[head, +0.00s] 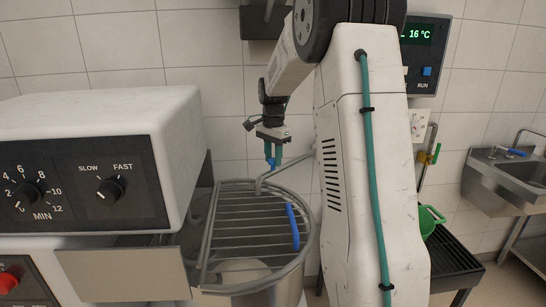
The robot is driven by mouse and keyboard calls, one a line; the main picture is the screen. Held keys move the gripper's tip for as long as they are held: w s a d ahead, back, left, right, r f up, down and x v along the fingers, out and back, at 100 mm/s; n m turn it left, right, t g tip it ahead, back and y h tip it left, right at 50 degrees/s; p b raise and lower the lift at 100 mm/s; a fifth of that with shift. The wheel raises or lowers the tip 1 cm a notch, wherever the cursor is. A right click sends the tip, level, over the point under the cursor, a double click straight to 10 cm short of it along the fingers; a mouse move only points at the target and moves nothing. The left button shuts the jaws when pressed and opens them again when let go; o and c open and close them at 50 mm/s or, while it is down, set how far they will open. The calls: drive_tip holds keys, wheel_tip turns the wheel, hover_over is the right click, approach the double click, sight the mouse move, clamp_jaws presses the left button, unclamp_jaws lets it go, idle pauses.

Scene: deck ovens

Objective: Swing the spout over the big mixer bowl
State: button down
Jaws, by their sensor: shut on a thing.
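The big mixer bowl (262,290) stands below the mixer head, under a round wire guard (245,232) with a blue handle (293,227). The spout (291,164) is a thin grey tube that comes from behind my arm column and slopes down left; its bent tip appears over the back part of the guard. My gripper (272,161) points down at the back of the bowl and is shut on the spout, at a small blue piece between its teal fingers. The spout's far end is hidden behind my column.
The mixer head (95,160) with its dials stands close at the left. A display panel (427,55) reads 16 °C on the wall. A dark rack (450,262) with a green container (430,222) and a steel sink (510,175) are at the right.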

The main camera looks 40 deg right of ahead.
drive_tip(key=c, duration=1.1)
unclamp_jaws()
drive_tip(key=shift+w, duration=0.3)
drive_tip(key=shift+o, duration=0.2)
wheel_tip(320, 180, up, 8)
drive_tip(key=shift+f, duration=0.1)
